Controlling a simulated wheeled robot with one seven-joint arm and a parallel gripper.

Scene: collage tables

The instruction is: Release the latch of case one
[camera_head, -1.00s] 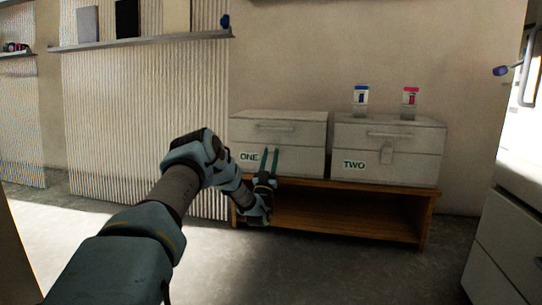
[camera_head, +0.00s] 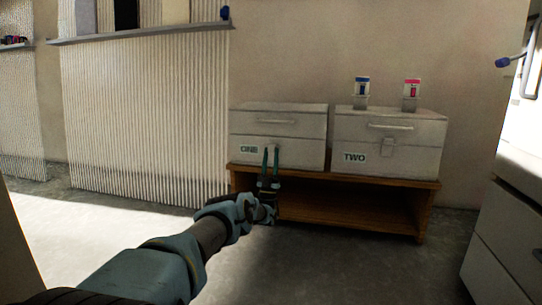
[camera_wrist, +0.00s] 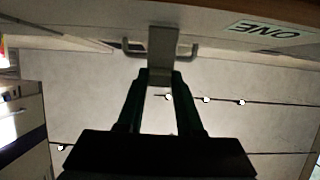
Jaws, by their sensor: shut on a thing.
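Case one (camera_head: 303,153) is a pale grey box with a "ONE" label (camera_head: 248,149) and a handle (camera_head: 276,121) on its front. It stands on the left of a wooden bench. Its latch (camera_wrist: 163,44) is a light grey tab, seen at the top of the upside-down wrist view. My gripper (camera_head: 270,150) is at the front of case one, just right of the label. In the wrist view its dark fingers (camera_wrist: 162,76) are shut on the end of the latch tab.
Case two (camera_head: 413,155), with a latch (camera_head: 387,148) and a "TWO" label, stands to the right on the wooden bench (camera_head: 345,176). White drawers (camera_head: 508,205) stand far right.

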